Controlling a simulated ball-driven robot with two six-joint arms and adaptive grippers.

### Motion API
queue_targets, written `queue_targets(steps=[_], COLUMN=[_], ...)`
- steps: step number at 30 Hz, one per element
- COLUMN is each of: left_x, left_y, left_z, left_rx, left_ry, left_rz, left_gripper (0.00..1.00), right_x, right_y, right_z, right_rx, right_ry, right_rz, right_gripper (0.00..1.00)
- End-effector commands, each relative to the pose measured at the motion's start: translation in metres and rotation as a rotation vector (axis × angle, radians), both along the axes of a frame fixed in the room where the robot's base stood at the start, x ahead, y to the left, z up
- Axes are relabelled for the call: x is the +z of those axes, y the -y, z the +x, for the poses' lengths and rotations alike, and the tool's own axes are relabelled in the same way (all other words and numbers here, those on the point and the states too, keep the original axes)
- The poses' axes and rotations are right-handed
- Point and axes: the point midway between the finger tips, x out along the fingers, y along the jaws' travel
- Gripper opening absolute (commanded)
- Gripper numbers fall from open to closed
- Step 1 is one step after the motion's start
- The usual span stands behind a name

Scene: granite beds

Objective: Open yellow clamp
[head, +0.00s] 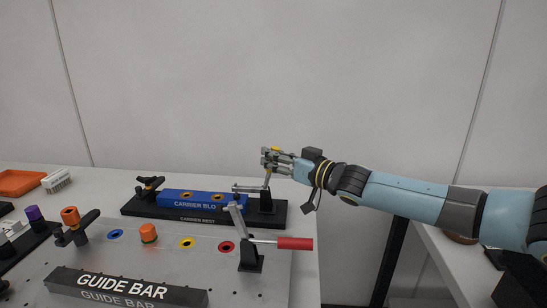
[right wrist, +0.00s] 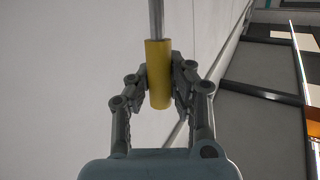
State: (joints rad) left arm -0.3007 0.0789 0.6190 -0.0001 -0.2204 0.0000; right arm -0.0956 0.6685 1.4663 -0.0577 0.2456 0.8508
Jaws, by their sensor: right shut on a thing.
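The yellow clamp (head: 266,203) stands at the right end of the black carrier nest (head: 198,217). Its metal bar reaches left toward the blue carrier block (head: 203,199); I cannot tell if it touches the block. Its lever stands upright, with the yellow grip at the top. My right gripper (head: 272,157) is shut around that grip, which mostly hides it in the head view. In the right wrist view the yellow handle (right wrist: 158,75) sits between both fingers (right wrist: 159,82), with the metal rod running up out of it. My left gripper is not in view.
A red-handled clamp (head: 295,243) lies in front, its handle pointing right past the plate edge. A wall (head: 290,80) is behind. A gap separates the right table.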

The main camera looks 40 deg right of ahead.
Motion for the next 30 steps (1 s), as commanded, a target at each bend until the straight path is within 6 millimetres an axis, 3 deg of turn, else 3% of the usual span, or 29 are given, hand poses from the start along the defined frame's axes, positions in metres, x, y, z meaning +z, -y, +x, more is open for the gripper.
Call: queue_targets(steps=[14, 30], left_x=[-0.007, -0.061], left_y=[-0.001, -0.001], left_z=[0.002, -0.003], left_rx=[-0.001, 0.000], left_ry=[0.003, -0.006], left_rz=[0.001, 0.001], left_gripper=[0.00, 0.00], right_x=[-0.007, -0.031], right_y=[0.008, 0.028], right_z=[-0.009, -0.035], right_rx=[-0.002, -0.003], right_ry=[0.091, 0.386], right_rz=[0.072, 0.307], right_gripper=[0.00, 0.00])
